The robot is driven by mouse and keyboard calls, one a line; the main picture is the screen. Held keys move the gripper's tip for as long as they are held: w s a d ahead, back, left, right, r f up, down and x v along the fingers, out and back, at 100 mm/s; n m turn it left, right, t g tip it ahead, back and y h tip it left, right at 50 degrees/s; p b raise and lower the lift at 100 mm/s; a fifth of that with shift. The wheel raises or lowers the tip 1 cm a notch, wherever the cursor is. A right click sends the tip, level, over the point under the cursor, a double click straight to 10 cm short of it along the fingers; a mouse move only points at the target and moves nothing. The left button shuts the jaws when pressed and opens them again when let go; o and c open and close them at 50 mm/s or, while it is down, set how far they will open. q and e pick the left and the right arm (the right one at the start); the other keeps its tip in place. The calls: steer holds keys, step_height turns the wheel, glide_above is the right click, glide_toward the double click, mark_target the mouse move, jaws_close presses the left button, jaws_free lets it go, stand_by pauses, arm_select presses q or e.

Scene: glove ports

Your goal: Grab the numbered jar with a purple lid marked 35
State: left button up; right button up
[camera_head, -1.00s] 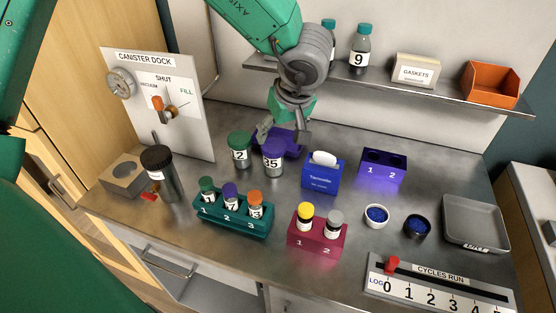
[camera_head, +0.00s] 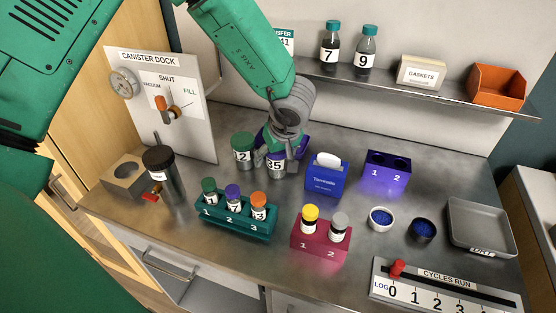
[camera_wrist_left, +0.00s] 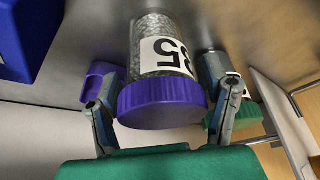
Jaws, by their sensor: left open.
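The jar marked 35 (camera_head: 276,168) stands upright on the steel counter, its purple lid mostly covered by my left gripper (camera_head: 278,152) in the head view. In the left wrist view the purple lid (camera_wrist_left: 160,103) and the label 35 (camera_wrist_left: 172,58) are plain. My left gripper (camera_wrist_left: 162,82) is open, with one finger on each side of the jar near the lid; I cannot tell whether either finger touches it. A green-lidded jar (camera_head: 242,150), its number ending in 2, stands close on the left, and its lid (camera_wrist_left: 222,112) shows beside a finger. My right gripper is not in view.
A purple holder (camera_head: 302,140) lies behind the jar. A blue tissue box (camera_head: 324,180) stands to the right. A teal rack (camera_head: 235,220) with small vials and a crimson rack (camera_head: 320,246) stand in front. A shelf (camera_head: 420,88) with bottles is above.

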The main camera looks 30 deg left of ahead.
arm_select(q)
steer(key=shift+s+r, duration=0.1)
steer(key=c, duration=1.3)
steer(key=shift+d, duration=0.1)
steer(key=shift+r, duration=0.1)
